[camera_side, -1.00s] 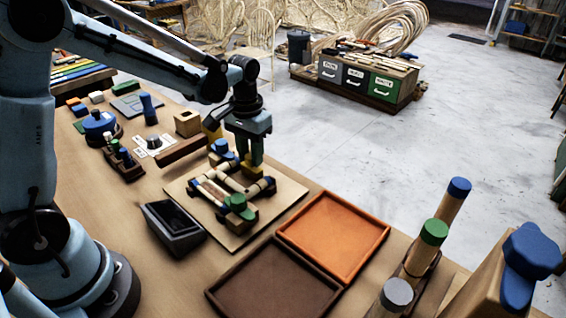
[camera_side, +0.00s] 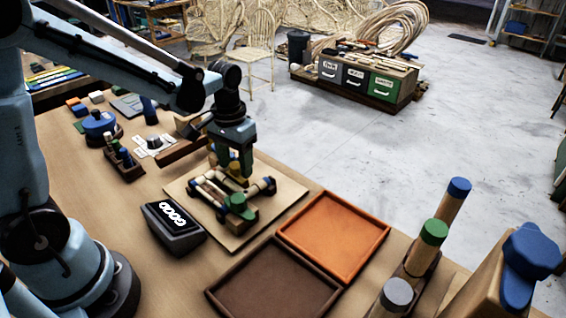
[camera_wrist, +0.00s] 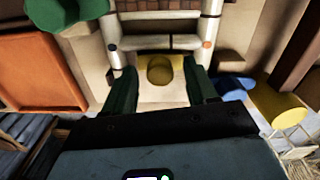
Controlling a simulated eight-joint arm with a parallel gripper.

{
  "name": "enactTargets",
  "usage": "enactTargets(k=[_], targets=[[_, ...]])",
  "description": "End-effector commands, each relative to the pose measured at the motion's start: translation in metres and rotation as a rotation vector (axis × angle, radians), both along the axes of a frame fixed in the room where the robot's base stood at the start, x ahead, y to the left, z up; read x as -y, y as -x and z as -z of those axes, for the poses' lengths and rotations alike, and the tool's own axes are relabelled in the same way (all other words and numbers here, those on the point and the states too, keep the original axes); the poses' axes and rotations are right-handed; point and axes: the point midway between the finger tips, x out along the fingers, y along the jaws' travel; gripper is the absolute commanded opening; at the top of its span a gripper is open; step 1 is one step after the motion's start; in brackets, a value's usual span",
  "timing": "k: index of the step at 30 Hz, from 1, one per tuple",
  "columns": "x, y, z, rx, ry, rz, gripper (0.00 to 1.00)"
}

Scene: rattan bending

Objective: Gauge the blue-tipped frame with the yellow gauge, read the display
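The dark display (camera_side: 173,222) left of the board reads "GOOD" in white.
An orange tray (camera_side: 335,196) and a brown tray (camera_side: 232,288) lie right of the board (camera_side: 270,193). Upright rods with blue, green and grey caps stand at front right. A blue round holder (camera_side: 98,125) and small blocks stand at the back left.

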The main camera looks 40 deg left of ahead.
Motion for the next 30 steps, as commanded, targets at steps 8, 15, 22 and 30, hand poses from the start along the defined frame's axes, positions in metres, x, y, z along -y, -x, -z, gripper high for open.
enactTargets(k=[8,15,22,30], targets=[[0.0,0.0,-0.008,0.0,0.0,0.0,0.57],[0.0,0.0,-0.042,0.0,0.0,0.0,0.57],[0.0,0.0,-0.079,0.0,0.0,0.0,0.57],[0.0,0.0,-0.112,0.0,0.0,0.0,0.57]])
